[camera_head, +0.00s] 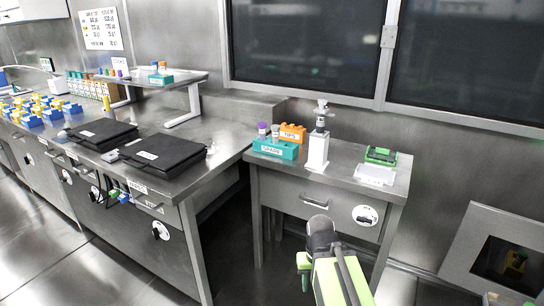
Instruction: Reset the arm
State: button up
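My arm (338,280) rises from the bottom edge, right of centre, with a lime-green link and a dark cable along it. A dark grey rounded joint (322,234) is at its upper end, in front of the small bench's drawer. A smaller green part (304,263) shows just left of the joint. I cannot make out any gripper fingers, and I see nothing held.
The small metal bench (275,178) holds a teal rack (279,151), an orange rack (293,132), a white stand (317,151) and a green-and-white device (376,174). The long counter (174,185) at left carries black flat cases (163,151). Floor is open at lower left.

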notch_tip(320, 180, up, 26)
jog(key=p, duration=2.3)
jog(key=shift+r, duration=0.15)
